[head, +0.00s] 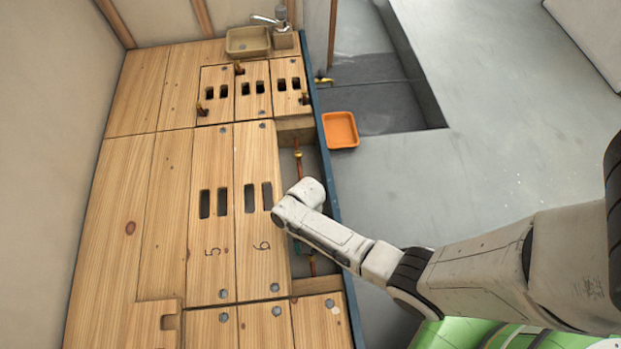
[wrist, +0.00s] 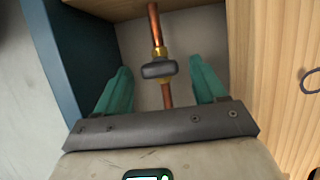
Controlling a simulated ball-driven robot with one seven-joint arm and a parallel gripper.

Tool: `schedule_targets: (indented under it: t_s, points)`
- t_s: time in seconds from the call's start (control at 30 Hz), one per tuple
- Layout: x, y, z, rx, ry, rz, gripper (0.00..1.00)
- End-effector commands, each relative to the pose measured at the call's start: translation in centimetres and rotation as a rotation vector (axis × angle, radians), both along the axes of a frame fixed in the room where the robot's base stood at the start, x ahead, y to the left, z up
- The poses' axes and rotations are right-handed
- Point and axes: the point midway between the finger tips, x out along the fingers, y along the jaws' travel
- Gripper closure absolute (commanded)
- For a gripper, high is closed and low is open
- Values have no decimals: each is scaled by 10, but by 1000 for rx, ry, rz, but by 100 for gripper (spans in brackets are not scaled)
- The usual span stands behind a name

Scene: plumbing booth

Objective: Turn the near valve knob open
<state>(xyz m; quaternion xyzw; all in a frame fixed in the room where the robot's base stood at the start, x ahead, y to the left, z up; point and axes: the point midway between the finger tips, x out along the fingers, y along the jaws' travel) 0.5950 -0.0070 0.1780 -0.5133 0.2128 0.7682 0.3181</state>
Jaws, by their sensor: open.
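The near valve knob (wrist: 158,69) is a dark grey, rounded bar on a brass fitting of a copper pipe (wrist: 154,25). It lies roughly crosswise to the pipe in the wrist view. My gripper (wrist: 159,66) is open, with one teal finger on each side of the knob in that view. Gaps show between the fingers and the knob, and I cannot tell their depth relative to it. In the head view a bit of teal finger shows in the floor opening beside my arm. I cannot make out the near knob there.
The narrow floor opening has a blue edge beam (wrist: 62,60) on one side and a wooden panel (wrist: 262,90) on the other. Farther along the pipe is another brass fitting (head: 298,155). An orange tray (head: 340,130) lies on the grey floor outside.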

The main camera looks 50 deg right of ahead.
Motion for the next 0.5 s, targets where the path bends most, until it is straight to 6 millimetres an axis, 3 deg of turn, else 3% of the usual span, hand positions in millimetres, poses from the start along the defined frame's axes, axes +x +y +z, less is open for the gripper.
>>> schedule_targets:
  t_s: [0.07, 0.5]
  points:
    - [0, 0, 0, 0, 0, 0, 30]
    - [0, 0, 0, 0, 0, 0, 71]
